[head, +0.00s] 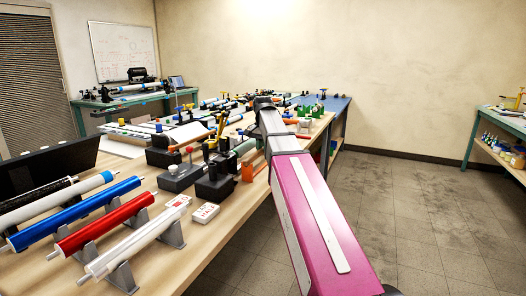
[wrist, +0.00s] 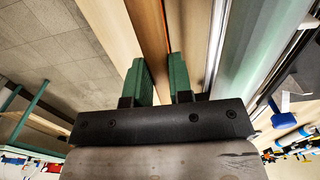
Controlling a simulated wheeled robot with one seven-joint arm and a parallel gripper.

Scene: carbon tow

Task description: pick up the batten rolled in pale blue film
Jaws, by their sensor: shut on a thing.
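In the wrist view my gripper (wrist: 166,82) has two green fingers, closed in on a long brown, wood-coloured batten (wrist: 151,30) that runs up and away between them. Any pale blue film on it cannot be made out, and its far end is out of the picture. A pale green-blue glossy length (wrist: 268,45) lies to the right of the fingers, apart from them. In the head view my magenta arm reaches over the bench's right edge and hides the fingertips and what they hold.
The bench (head: 222,240) holds blue (head: 75,213), red (head: 103,224) and whitish (head: 135,243) rolls on grey stands at the front left. Dark blocks (head: 213,182) and white labelled boxes (head: 205,213) stand near my arm. The floor (head: 430,215) to the right is clear.

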